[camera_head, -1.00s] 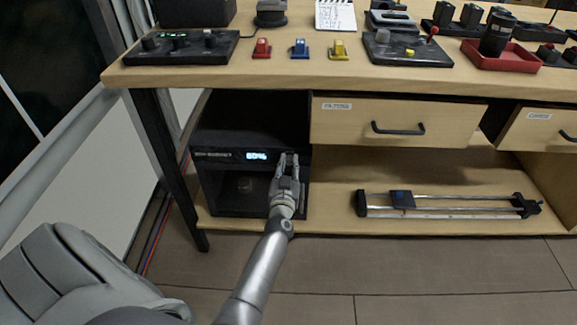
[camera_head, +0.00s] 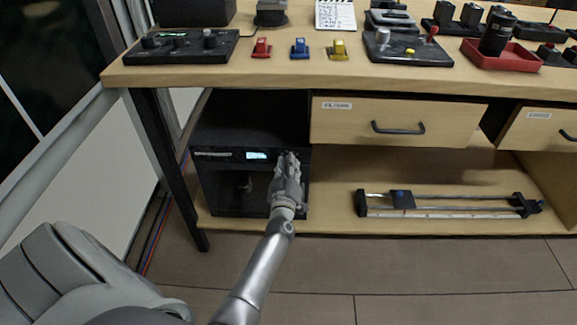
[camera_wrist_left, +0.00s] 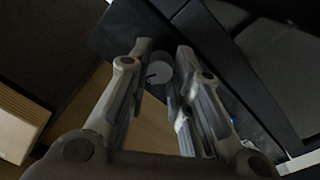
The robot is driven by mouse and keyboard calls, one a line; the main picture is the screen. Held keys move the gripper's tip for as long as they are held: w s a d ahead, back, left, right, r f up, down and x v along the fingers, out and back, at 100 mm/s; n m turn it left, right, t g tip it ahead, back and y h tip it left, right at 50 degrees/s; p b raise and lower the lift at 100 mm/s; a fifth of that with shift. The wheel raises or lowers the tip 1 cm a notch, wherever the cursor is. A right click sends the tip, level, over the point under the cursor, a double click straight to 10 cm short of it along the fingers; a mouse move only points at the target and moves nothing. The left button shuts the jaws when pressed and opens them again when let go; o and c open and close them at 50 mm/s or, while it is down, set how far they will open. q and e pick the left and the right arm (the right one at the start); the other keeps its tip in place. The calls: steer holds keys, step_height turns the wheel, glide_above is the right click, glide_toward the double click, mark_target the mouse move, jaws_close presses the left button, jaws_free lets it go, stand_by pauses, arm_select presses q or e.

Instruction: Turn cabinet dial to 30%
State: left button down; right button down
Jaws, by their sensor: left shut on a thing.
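The black cabinet (camera_head: 222,190) stands on the low shelf under the table, at the left. Its lit display (camera_head: 256,156) is too blurred to read. My left gripper (camera_head: 288,157) is at the right end of the cabinet's front panel, just right of the display. In the left wrist view, the grey round dial (camera_wrist_left: 158,71) with a dark mark sits between the fingertips of my left gripper (camera_wrist_left: 161,62), which is shut on it. In the head view the fingers hide the dial. My right gripper is not in view.
A drawer (camera_head: 345,124) with a black handle is right of the cabinet. A rail slider (camera_head: 450,204) lies on the low shelf. A table leg (camera_head: 168,165) stands left of the cabinet. The tabletop above holds consoles, small coloured switches and a red tray (camera_head: 501,57).

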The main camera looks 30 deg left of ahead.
arm_select(q)
steer(key=shift+d+f+n+y+b, duration=0.15)
steer(key=shift+n+b, duration=0.5)
steer(key=shift+n, duration=2.4)
steer(key=shift+a+r+n+y+b, duration=0.2)
steer(key=shift+n+b, duration=0.45)
steer(key=shift+n, duration=2.35)
steer(key=shift+d+f+n+y+b, duration=0.2)
steer(key=shift+n+b, duration=0.45)
steer(key=shift+n, duration=2.4)
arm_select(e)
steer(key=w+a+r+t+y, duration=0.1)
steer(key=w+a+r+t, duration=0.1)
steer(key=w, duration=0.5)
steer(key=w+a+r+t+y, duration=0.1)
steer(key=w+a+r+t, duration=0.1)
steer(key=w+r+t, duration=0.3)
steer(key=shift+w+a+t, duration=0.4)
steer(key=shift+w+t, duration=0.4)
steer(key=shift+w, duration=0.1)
arm_select(q)
steer(key=c, duration=1.3)
jaws_free()
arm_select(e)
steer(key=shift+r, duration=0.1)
